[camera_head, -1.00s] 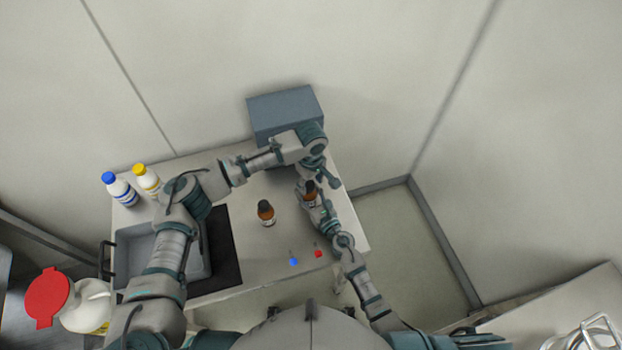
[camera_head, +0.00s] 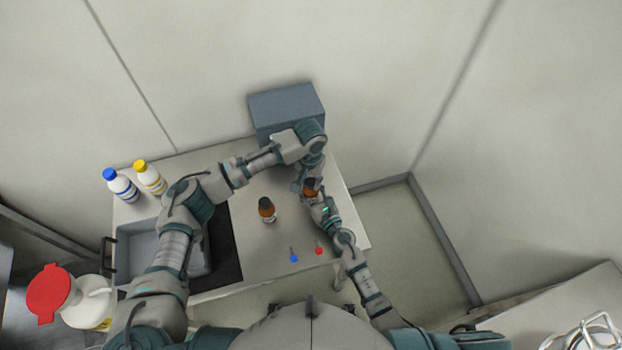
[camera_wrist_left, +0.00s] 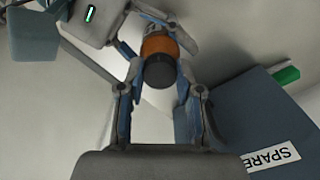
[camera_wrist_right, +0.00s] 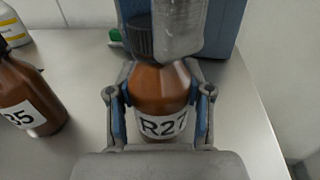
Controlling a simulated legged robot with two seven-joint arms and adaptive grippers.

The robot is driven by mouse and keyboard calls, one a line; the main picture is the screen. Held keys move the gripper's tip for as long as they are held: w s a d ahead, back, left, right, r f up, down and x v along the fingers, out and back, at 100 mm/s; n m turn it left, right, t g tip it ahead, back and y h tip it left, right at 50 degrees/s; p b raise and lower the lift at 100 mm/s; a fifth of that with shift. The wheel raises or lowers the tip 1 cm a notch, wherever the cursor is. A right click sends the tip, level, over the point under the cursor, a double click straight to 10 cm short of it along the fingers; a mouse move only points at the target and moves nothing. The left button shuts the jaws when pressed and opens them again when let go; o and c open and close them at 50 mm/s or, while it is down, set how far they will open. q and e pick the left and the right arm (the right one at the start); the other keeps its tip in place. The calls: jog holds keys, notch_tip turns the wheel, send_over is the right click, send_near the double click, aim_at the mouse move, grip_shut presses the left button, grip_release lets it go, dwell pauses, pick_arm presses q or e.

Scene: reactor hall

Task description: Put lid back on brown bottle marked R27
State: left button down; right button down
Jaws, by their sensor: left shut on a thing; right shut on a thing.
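The brown bottle marked R27 (camera_wrist_right: 160,92) stands between the fingers of my right gripper (camera_wrist_right: 160,108), which is shut on it. Its orange-brown body also shows in the left wrist view (camera_wrist_left: 158,43) and partly in the head view (camera_head: 309,194). A black lid (camera_wrist_right: 140,38) is at the bottle's neck; it also shows in the left wrist view (camera_wrist_left: 160,72). My left gripper (camera_wrist_left: 158,80) is shut on the lid from above, and one grey finger covers part of it in the right wrist view. I cannot tell whether the lid is fully seated.
A second brown bottle (camera_head: 267,209), with a black cap, stands to the left. A blue-grey box (camera_head: 285,108) marked SPARE is at the back. Blue-capped (camera_head: 121,186) and yellow-capped (camera_head: 150,178) white bottles stand behind the sink (camera_head: 160,252). Small blue (camera_head: 294,258) and red (camera_head: 319,251) items lie in front.

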pick_arm(q)
jog(key=m, duration=0.5)
jog(key=shift+w+d, duration=0.1)
pick_arm(e)
jog(key=shift+s+a+r, duration=0.1)
jog(key=shift+s+a, duration=0.1)
jog(key=shift+a, duration=0.2)
pick_arm(q)
jog(key=m, duration=0.5)
jog(key=shift+w+m, duration=0.1)
jog(key=shift+m, duration=0.2)
jog(key=m, duration=0.9)
jog(key=shift+w, duration=0.15)
jog(key=c, duration=0.9)
grip_release()
jog(key=shift+o, duration=1)
pick_arm(e)
jog(key=shift+w+d, duration=0.1)
jog(key=shift+d, duration=0.05)
